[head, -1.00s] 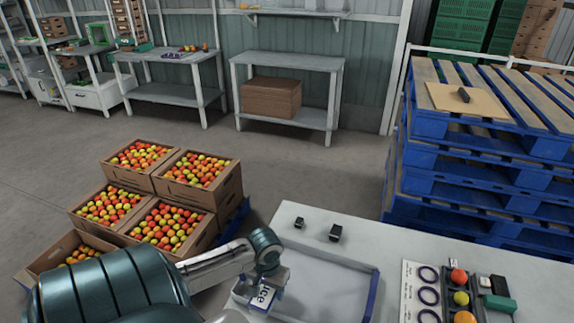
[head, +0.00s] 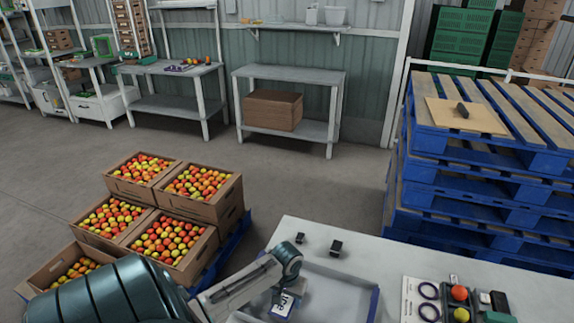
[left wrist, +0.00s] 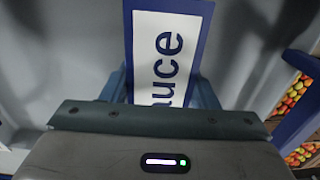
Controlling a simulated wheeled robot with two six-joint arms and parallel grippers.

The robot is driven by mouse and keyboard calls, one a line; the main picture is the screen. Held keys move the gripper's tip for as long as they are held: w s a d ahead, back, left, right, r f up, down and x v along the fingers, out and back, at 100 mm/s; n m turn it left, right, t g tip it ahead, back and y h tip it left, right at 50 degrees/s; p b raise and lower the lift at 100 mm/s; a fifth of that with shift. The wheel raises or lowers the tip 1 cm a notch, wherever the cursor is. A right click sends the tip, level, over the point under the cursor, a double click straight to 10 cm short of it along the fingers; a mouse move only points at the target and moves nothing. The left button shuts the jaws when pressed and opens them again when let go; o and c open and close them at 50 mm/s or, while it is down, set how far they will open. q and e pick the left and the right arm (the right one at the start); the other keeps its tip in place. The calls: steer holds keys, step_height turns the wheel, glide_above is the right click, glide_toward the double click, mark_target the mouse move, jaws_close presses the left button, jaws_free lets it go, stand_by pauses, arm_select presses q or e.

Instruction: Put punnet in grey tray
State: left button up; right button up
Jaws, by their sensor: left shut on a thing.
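My left gripper (head: 285,288) is shut on a white card (head: 283,305) with a blue border and blue lettering. In the left wrist view the card (left wrist: 168,50) stands out between the fingers and shows the letters "uce". The gripper holds it over the left part of the grey tray (head: 345,286), on the near white table. The tray has a blue strip on its right side. The bare part of the tray that I see is empty. I see no punnet that I can make out. My right gripper is out of view.
Two small black things (head: 336,248) stand behind the tray.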

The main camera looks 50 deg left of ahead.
arm_select(q)
steer(key=o, duration=1)
steer(key=shift+o, duration=0.2)
step_height(320, 180, up, 11)
steer(key=shift+b, duration=1)
steer(key=shift+r, duration=0.6)
steer(key=shift+a, duration=0.1)
